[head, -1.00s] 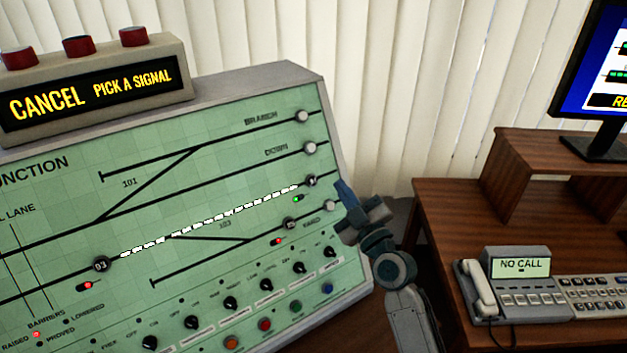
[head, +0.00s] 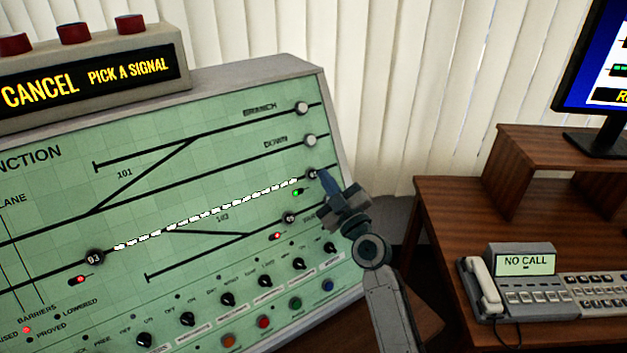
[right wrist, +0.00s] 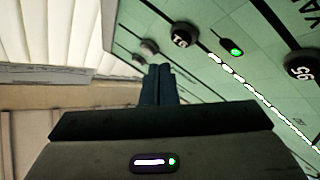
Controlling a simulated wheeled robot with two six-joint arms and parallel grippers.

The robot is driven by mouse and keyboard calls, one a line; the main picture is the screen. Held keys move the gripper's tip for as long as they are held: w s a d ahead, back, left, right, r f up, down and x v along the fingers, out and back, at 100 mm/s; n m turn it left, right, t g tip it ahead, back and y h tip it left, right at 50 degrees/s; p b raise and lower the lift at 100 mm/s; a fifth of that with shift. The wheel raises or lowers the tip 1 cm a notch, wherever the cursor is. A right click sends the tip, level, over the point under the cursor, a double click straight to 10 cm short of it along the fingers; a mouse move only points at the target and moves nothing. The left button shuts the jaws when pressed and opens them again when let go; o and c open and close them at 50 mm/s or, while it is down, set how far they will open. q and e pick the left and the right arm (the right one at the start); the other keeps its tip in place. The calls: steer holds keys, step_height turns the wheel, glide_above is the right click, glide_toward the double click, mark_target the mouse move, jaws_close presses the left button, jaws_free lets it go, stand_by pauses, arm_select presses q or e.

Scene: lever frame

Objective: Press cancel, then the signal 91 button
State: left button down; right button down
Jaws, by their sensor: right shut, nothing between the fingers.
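The green signalling panel (head: 225,150) stands at the left. The signal 91 button (head: 312,174) is a dark round knob at its right side, partly behind my fingertip. In the right wrist view the 91 button (right wrist: 181,36) is just beyond and right of my fingertips. My right gripper (head: 323,176) is shut and empty, its tips very close to the button; I cannot tell if they touch. The display (head: 90,82) above the panel reads "CANCEL PICK A SIGNAL". I cannot tell which control is cancel. My left gripper is out of view.
The dark 95 button (head: 289,218) sits below 91, and the 93 button (head: 95,257) is farther left. White knobs (head: 310,140) sit above 91. Several black switches line the panel's lower part. A desk with a telephone (head: 482,285) and a monitor stands at the right.

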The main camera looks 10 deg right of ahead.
steer(key=shift+w+a+f+b, duration=0.2)
steer(key=shift+w+f+b, duration=0.2)
steer(key=shift+w, duration=0.3)
stand_by(1.6)
steer(key=shift+w+a+f+b, duration=0.2)
steer(key=shift+w+b, duration=0.15)
steer(key=shift+b, duration=0.25)
steer(key=shift+w+f+b, duration=0.25)
steer(key=shift+w+b, duration=0.1)
steer(key=shift+b, duration=0.2)
stand_by(0.5)
steer(key=shift+r, duration=0.1)
steer(key=shift+s+d+r+p, duration=0.2)
steer(key=shift+s+r+p, duration=0.15)
steer(key=shift+s, duration=0.35)
